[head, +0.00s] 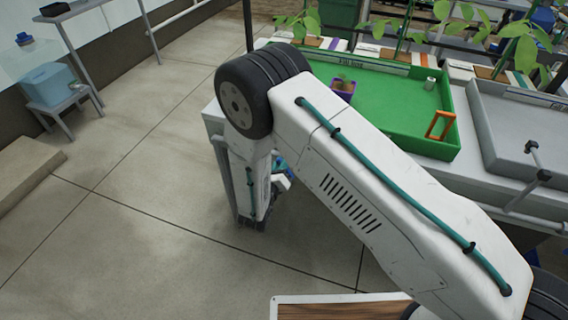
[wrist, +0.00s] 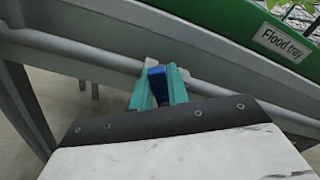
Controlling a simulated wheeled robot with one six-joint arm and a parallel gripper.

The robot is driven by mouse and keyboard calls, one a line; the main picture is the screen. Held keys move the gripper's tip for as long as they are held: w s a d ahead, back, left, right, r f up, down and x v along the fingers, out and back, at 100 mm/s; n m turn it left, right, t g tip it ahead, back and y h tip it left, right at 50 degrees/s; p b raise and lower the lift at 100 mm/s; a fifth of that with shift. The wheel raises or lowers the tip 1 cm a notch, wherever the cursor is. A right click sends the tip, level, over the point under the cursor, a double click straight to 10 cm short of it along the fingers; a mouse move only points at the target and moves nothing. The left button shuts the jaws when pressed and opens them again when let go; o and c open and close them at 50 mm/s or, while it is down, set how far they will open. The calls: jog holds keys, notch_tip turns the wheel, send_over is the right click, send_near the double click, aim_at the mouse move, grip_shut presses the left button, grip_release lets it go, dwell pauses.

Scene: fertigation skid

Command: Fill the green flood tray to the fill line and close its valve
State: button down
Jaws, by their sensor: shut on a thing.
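The green flood tray (head: 396,108) sits on the bench at the upper right of the head view. Its green floor looks bare of visible water, and I cannot make out a fill line. In the wrist view its green side wall (wrist: 205,20) carries a "Flood tray" label (wrist: 283,43). My gripper (wrist: 158,92) has teal fingers closed around a blue handle (wrist: 156,76), in front of a grey pipe (wrist: 215,80) below the tray. Whether that valve is open or shut cannot be told. In the head view my arm hides most of the gripper.
A purple pot with a seedling (head: 342,88), a white cylinder (head: 430,83) and an orange frame (head: 440,125) are in the green tray. A grey tray (head: 508,118) stands to its right. A blue container (head: 50,84) is on a stool at left. The floor between is clear.

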jog(key=shift+f+n, duration=0.2)
jog(key=shift+n, duration=0.3)
jog(key=c, duration=1.4)
grip_release()
jog(key=shift+o, duration=0.2)
jog(key=shift+a, duration=0.1)
jog(key=v, duration=0.7)
jog(key=shift+s, duration=0.4)
jog(key=shift+r, duration=0.1)
